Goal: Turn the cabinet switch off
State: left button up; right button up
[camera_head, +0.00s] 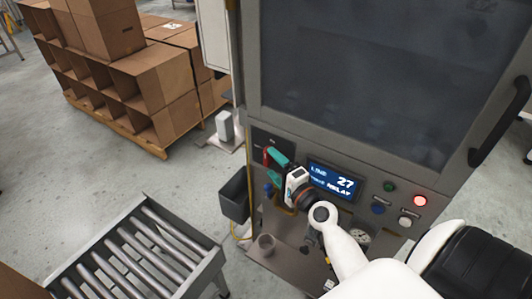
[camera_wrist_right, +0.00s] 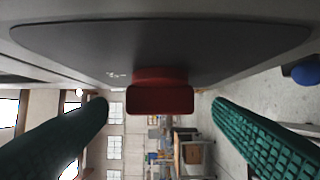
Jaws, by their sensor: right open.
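The cabinet (camera_head: 300,140) stands in front of me, with a dark switch plate at the left end of its control panel. The red switch handle (camera_head: 266,157) shows at this plate, partly hidden by my right gripper. My right gripper (camera_head: 274,167) is open, its green fingers pointing at the plate. In the right wrist view, the red handle (camera_wrist_right: 160,99) stands out from the dark plate (camera_wrist_right: 160,45), between the two spread green fingers (camera_wrist_right: 160,118), with a gap on each side. My left gripper is out of view.
A lit display (camera_head: 331,180) reading 27 and several buttons, one glowing red (camera_head: 420,200), lie right of the gripper. A blue knob (camera_head: 268,189) is just below it. A dark bin (camera_head: 234,197) and roller conveyor (camera_head: 140,250) stand left. Cardboard boxes (camera_head: 150,85) stand behind.

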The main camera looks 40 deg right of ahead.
aim_at(269, 161)
jog(key=shift+w+p, duration=0.3)
jog(key=shift+w, duration=1.7)
